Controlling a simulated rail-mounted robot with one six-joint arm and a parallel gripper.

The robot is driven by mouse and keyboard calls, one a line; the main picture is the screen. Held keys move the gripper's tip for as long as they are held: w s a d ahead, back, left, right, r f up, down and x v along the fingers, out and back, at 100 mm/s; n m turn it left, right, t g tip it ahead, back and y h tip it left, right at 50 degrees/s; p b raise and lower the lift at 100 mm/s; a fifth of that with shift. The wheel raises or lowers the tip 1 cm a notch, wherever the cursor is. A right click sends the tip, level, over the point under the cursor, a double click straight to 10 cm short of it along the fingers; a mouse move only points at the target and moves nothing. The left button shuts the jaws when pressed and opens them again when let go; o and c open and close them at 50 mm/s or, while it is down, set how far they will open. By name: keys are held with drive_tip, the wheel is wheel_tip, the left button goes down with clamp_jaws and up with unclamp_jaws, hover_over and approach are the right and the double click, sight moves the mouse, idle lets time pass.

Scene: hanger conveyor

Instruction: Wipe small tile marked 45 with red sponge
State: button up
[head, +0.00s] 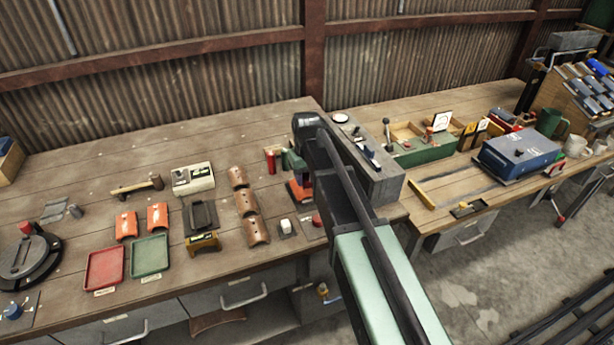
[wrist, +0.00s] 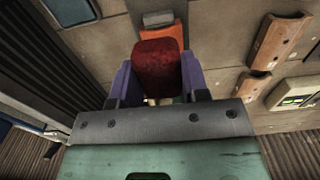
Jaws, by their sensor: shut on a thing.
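My gripper (wrist: 158,80) is shut on the red sponge (wrist: 159,66), which sits between its two purple fingers in the wrist view. In the head view my gripper (head: 301,178) is low over the bench, left of the grey block, and the arm partly hides it. An orange tile (wrist: 176,33) lies just beyond the sponge in the wrist view; it also shows beneath my gripper in the head view (head: 298,192). Whether the sponge touches it I cannot tell. Two more orange tiles (head: 126,225) (head: 157,216) lie further left. No number 45 is readable.
Brown curved tiles (head: 245,203) lie left of my gripper. A red cylinder (head: 270,160) stands close behind it. A grey block (head: 378,178) stands close on the right. Red (head: 91,284) and green (head: 134,270) trays lie at the front left.

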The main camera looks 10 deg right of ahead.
drive_tip(key=shift+r, duration=0.35)
wheel_tip(320, 180, up, 3)
drive_tip(key=p, duration=0.3)
drive_tip(key=shift+r, duration=0.1)
drive_tip(key=shift+f, duration=0.2)
